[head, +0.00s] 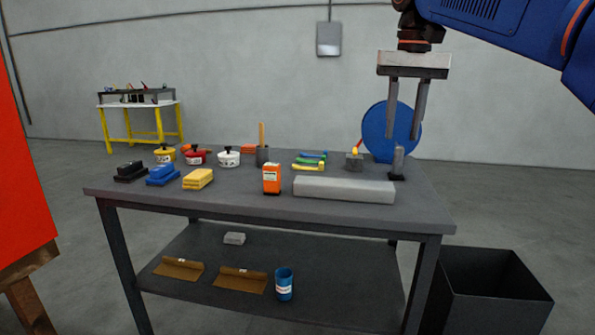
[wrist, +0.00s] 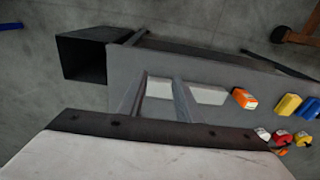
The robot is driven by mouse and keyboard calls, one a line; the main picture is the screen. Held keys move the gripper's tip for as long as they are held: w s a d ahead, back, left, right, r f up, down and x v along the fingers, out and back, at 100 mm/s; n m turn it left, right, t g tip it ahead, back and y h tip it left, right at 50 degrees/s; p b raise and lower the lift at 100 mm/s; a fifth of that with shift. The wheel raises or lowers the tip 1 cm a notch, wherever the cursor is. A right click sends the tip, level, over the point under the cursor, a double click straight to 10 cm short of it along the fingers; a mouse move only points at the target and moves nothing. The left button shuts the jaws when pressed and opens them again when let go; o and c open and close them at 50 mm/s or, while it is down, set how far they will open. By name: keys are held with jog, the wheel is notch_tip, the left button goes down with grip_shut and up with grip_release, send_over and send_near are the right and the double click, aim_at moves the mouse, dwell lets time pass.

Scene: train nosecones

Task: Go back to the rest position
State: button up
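My gripper (head: 402,137) hangs from the blue arm at the upper right of the head view, fingers pointing down. Its two fingers are apart and nothing shows held between them. It is above the right end of the grey table (head: 240,198), in front of a blue disc (head: 378,132). In the wrist view my gripper (wrist: 160,76) is also spread, with the table top (wrist: 215,75) beyond it.
On the table are a long grey block (head: 345,189), an orange box (head: 271,179), a yellow block (head: 198,179), pots and coloured tools. A small dark stand (head: 398,164) is at the right end. A black bin (head: 490,295) stands right of the table.

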jog(key=s+d+f+t, duration=0.1)
jog(key=s+d+f, duration=0.1)
jog(key=s+f, duration=0.6)
jog(key=s+d+f+n+t, duration=0.1)
jog(key=s+d+f, duration=0.1)
jog(key=s+f, duration=0.6)
jog(key=s+d+f+n+t, duration=0.1)
jog(key=s+f, duration=0.6)
jog(key=f, duration=1.2)
jog(key=shift+s+d+f+t, duration=0.25)
jog(key=shift+s+d+t, duration=0.2)
jog(key=shift+d, duration=0.6)
